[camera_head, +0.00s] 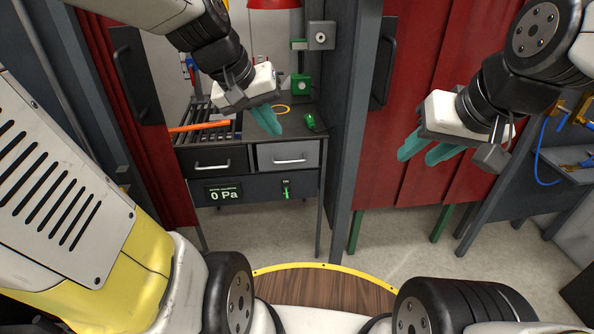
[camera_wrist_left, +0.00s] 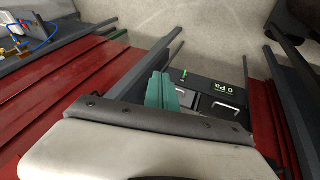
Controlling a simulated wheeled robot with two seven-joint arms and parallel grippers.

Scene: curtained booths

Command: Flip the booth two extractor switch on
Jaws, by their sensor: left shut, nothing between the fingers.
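A small switch with a green lever (camera_head: 286,191) sits on the dark front panel under the bench drawers; it also shows in the left wrist view (camera_wrist_left: 184,73). I cannot tell its position or read its label. Left of it a display (camera_head: 223,194) reads "0 Pa"; it shows upside down in the left wrist view (camera_wrist_left: 204,87). My left gripper (camera_head: 267,121) is shut and empty, above and in front of the bench, apart from the switch. My right gripper (camera_head: 427,152) is open and empty in front of the red curtain at the right.
The bench (camera_head: 315,130) has two drawers with handles (camera_head: 290,161), a grille, an orange rod (camera_head: 199,126) and a green item (camera_head: 310,121). Grey posts (camera_head: 352,120) and red curtains (camera_head: 440,110) flank the booth. The floor before it is clear.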

